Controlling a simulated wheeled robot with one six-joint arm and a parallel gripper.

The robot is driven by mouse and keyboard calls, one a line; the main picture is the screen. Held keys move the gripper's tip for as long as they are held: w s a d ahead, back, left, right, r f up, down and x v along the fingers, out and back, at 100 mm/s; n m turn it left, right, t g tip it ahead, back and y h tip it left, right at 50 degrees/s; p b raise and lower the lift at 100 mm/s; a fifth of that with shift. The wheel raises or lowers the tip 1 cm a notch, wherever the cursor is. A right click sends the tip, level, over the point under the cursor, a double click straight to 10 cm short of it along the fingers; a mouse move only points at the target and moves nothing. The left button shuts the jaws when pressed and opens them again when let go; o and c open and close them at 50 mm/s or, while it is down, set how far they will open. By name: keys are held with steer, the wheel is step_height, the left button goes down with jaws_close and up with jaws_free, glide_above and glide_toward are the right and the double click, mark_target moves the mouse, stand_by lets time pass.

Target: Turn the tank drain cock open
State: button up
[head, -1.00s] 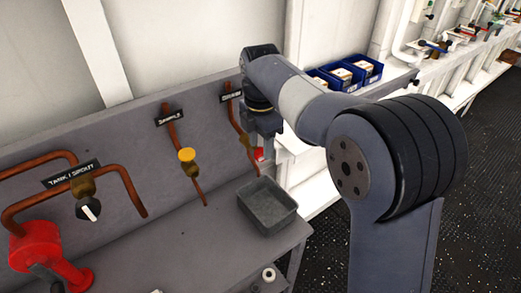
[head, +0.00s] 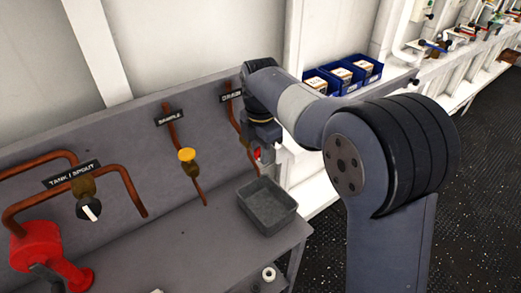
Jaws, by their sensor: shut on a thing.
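The tank drain cock sits on the copper pipe under the DRAIN label (head: 231,96), at the right end of the grey back panel. A small red handle (head: 257,154) shows there, partly hidden by my gripper (head: 256,150). My gripper is at the handle and shut on it; the fingertips are small and mostly hidden, so the handle's exact angle is hard to tell. A grey tray (head: 266,206) stands on the bench just below the drain pipe.
A yellow-knobbed cock (head: 187,155) is on the SAMPLE pipe to the left. Further left are the TANK/SPOUT valve with a black-and-white knob (head: 89,209) and a red pump (head: 38,250). Blue bins (head: 343,76) stand behind my arm.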

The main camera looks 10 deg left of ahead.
steer(key=shift+c, duration=0.8)
steer(key=shift+s, duration=0.1)
steer(key=t+h, duration=0.2)
steer(key=t, duration=0.1)
steer(key=shift+s+a+h, duration=0.2)
steer(key=shift+a+h, duration=0.05)
steer(key=shift+h, duration=0.05)
steer(key=t+h, duration=0.1)
steer(key=t, duration=0.1)
steer(key=f+t+h, duration=0.1)
steer(key=t+h, duration=0.1)
steer(key=shift+s+a+h, duration=0.15)
steer(key=shift+h, duration=0.15)
steer(key=t+h, duration=0.1)
steer(key=t, duration=0.1)
steer(key=t+h+b, duration=0.1)
steer(key=t+h, duration=0.1)
steer(key=shift+f, duration=0.35)
steer(key=shift+f+t+h+b, duration=0.1)
steer(key=shift+t+h+b, duration=0.4)
steer(key=shift+t+h, duration=0.7)
steer(key=shift+t, duration=0.3)
